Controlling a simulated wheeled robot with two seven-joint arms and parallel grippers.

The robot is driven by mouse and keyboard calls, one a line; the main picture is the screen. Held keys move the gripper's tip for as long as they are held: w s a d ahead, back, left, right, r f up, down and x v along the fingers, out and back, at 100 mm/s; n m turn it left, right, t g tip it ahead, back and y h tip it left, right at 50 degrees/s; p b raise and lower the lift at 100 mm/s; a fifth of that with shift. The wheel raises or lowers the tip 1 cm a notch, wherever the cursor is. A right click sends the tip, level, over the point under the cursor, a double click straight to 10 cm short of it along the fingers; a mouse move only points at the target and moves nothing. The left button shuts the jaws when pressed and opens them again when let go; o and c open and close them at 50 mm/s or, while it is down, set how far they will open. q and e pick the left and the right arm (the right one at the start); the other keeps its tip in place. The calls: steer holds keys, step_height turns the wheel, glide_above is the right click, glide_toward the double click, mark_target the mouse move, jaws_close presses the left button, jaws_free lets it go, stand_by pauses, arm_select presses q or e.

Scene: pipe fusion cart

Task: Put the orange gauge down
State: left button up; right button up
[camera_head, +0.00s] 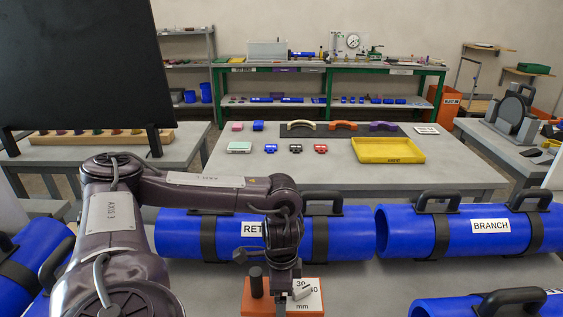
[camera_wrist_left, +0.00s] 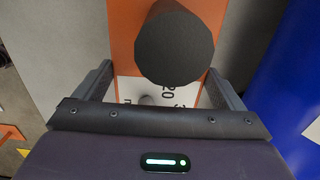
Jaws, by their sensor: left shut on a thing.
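The orange gauge (camera_head: 258,309) is at the bottom centre of the head view, with a black round knob (camera_head: 256,284) and a white face marked with numbers and "mm". It also shows in the left wrist view (camera_wrist_left: 124,35), where its knob covers part of the face. My left gripper (camera_head: 284,288) points down over the gauge. In the wrist view its fingers (camera_wrist_left: 158,82) stand on either side of the gauge, shut on it. The head view cuts off the gauge's lower edge, so I cannot tell whether it touches the grey table. My right gripper is not in view.
Blue pipes labelled RET... (camera_head: 346,238) and BRANCH (camera_head: 456,238) lie in black clamps just behind the gauge. More blue pipe sections lie at left (camera_head: 38,255) and lower right (camera_head: 450,308). A farther table holds a yellow tray (camera_head: 388,150). Grey surface shows right of the gauge.

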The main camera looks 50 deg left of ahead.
arm_select(q)
steer(key=shift+f, duration=2.7)
steer(key=shift+f, duration=0.1)
steer(key=o, duration=1)
steer(key=shift+c, duration=0.2)
